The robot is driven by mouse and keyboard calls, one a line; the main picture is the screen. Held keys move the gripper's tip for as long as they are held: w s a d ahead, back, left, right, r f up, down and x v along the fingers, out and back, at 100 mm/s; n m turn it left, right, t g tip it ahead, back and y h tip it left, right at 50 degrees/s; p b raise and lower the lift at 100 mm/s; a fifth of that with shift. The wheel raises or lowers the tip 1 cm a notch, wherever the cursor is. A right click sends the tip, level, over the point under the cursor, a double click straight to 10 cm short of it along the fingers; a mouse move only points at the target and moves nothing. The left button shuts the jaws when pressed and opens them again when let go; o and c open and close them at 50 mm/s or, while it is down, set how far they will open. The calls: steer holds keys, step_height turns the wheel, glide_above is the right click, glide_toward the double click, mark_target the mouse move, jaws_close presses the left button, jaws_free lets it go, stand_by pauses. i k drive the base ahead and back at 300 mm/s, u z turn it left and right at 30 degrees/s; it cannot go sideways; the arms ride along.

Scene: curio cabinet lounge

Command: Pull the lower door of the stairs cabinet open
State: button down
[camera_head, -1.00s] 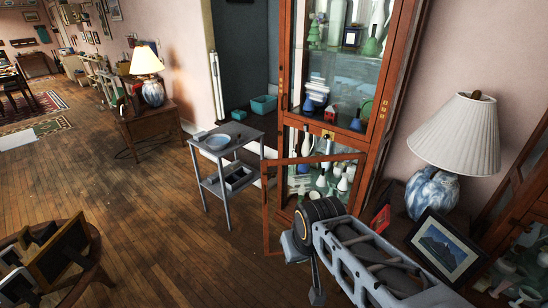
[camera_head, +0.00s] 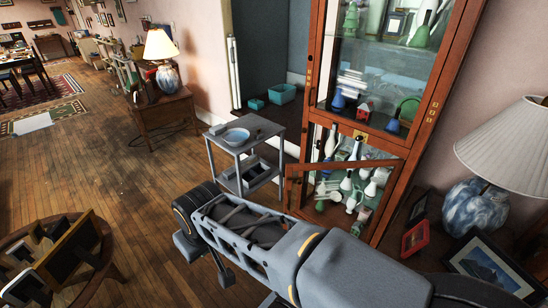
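The tall wooden curio cabinet (camera_head: 316,75) stands right of centre, with glass panes and shelves of small ornaments. Its lower door (camera_head: 345,165) is a wooden frame standing out from the front. Its free edge is at the left and its right end meets the cabinet's right post. White and green vases (camera_head: 352,190) show in the lower compartment. My arm crosses the foreground and hides the lower part of the door. My gripper cannot be made out, so its contact with the door cannot be told.
A grey two-tier side table (camera_head: 243,143) with a blue bowl stands left of the cabinet. A white-shaded lamp (camera_head: 508,140) and framed pictures (camera_head: 487,265) are at the right. A round table (camera_head: 90,270) is at lower left. Wooden floor (camera_head: 135,185) is clear between.

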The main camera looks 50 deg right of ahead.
mark_target(398, 163)
steer(key=i, duration=0.9)
steer(key=z, duration=0.8)
steer(key=i, duration=0.55)
steer(key=z, duration=0.4)
